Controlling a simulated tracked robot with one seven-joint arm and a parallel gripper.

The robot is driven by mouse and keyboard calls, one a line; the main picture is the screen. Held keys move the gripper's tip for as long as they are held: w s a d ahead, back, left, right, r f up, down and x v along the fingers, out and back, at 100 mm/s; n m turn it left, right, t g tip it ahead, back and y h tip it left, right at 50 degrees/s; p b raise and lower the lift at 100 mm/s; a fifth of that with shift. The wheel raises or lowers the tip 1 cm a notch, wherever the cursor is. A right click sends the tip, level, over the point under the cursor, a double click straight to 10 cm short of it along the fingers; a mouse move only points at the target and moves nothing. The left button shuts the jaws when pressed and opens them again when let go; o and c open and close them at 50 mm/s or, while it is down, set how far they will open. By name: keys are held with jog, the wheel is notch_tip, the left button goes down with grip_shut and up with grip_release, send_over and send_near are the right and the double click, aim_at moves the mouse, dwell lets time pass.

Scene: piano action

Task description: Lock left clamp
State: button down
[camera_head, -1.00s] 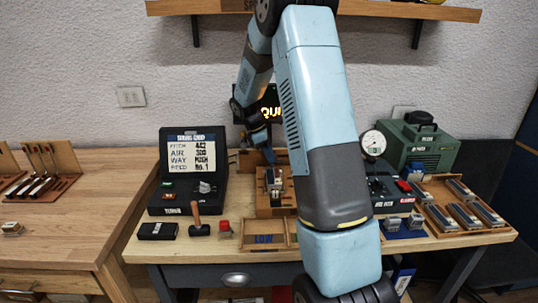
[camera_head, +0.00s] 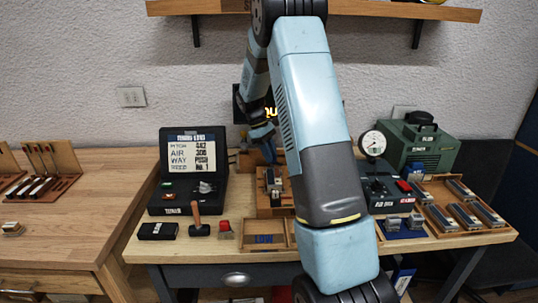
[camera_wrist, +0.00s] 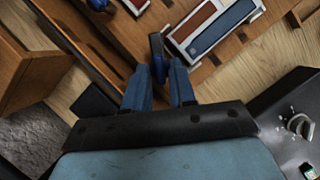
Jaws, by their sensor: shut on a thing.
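The wooden fixture (camera_head: 264,203) stands in the middle of the bench, partly behind my arm. A small block with a red strip and a blue strip (camera_wrist: 222,27) lies in it in the wrist view. A dark blue, upright clamp lever (camera_wrist: 157,48) stands beside the left end of this block. My gripper (camera_wrist: 160,82) has its two blue fingers around this lever, shut on it. In the head view my gripper (camera_head: 269,153) is at the back left of the fixture. The lever's base and the clamp's contact with the block cannot be made out.
A black case with a screen (camera_head: 190,160) stands to the left. A mallet (camera_head: 198,222) and a red-topped object (camera_head: 224,229) lie in front of it. A wooden tray marked LOW (camera_head: 265,239) is at the front. A gauge unit (camera_head: 373,145) and a green machine (camera_head: 420,145) are right.

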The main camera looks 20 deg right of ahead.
jog(key=m, duration=0.2)
jog(key=m+y, duration=0.1)
jog(key=m, duration=0.1)
jog(key=m+y, duration=0.1)
jog(key=shift+w+d+m+g, duration=0.15)
jog(key=shift+d+m+g, duration=0.15)
jog(key=shift+d+m, duration=0.1)
jog(key=m+y, duration=0.2)
jog(key=m, duration=0.3)
jog(key=shift+d+m, duration=0.1)
jog(key=shift+m, duration=0.2)
jog(key=c, duration=1.1)
grip_release()
jog(key=shift+r, duration=0.1)
jog(key=v, duration=1.3)
jog(key=shift+d+r, duration=0.15)
jog(key=shift+d, duration=0.15)
